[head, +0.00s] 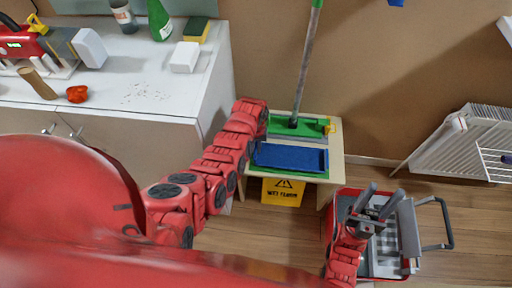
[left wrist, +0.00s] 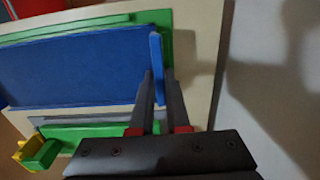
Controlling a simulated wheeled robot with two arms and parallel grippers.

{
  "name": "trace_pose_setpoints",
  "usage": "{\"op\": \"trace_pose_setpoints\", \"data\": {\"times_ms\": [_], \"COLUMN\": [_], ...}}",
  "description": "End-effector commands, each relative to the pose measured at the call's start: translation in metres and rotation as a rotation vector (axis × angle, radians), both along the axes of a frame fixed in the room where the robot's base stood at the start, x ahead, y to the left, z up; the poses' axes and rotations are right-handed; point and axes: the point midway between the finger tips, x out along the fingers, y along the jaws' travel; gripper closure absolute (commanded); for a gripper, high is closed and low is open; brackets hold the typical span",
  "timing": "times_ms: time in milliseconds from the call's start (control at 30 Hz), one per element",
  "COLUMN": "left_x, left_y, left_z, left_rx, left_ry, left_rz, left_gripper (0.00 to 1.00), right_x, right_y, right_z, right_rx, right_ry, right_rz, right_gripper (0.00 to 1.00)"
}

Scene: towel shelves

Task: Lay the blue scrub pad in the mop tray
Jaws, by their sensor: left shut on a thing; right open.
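The blue scrub pad (head: 291,157) is a flat dark blue slab over the green mop tray (head: 284,172) on a small light wooden table. My left gripper (head: 259,140) is at the pad's left end in the head view. In the left wrist view its fingers (left wrist: 158,92) are closed on the pad's end edge, a thin bright blue strip. The pad (left wrist: 80,67) covers most of the tray (left wrist: 168,28), whose green edge shows around it. Whether the pad rests fully on it cannot be told. My right gripper (head: 369,203) is open and empty above a red basket.
A green mop head (head: 305,127) with a grey and green pole stands behind the tray. A yellow wet floor sign (head: 284,191) is under the table. The red basket (head: 399,274) stands at right, a white rack (head: 460,150) beyond it. A cabinet (head: 140,92) stands left.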

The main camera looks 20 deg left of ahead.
Motion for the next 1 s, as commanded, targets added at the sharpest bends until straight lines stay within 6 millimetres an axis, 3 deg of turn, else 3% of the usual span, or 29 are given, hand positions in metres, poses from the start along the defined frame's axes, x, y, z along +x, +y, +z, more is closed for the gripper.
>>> {"op": "trace_pose_setpoints", "data": {"times_ms": [1000], "left_x": [0.0004], "left_y": [0.0000], "left_z": [-0.0095], "left_rx": [0.000], "left_ry": [-0.001], "left_rz": [0.000], "left_gripper": [1.00], "right_x": [0.0000], "right_y": [0.0000], "right_z": [-0.0071], "right_rx": [0.000], "right_ry": [0.000], "right_rz": [0.000], "right_gripper": [0.51]}}
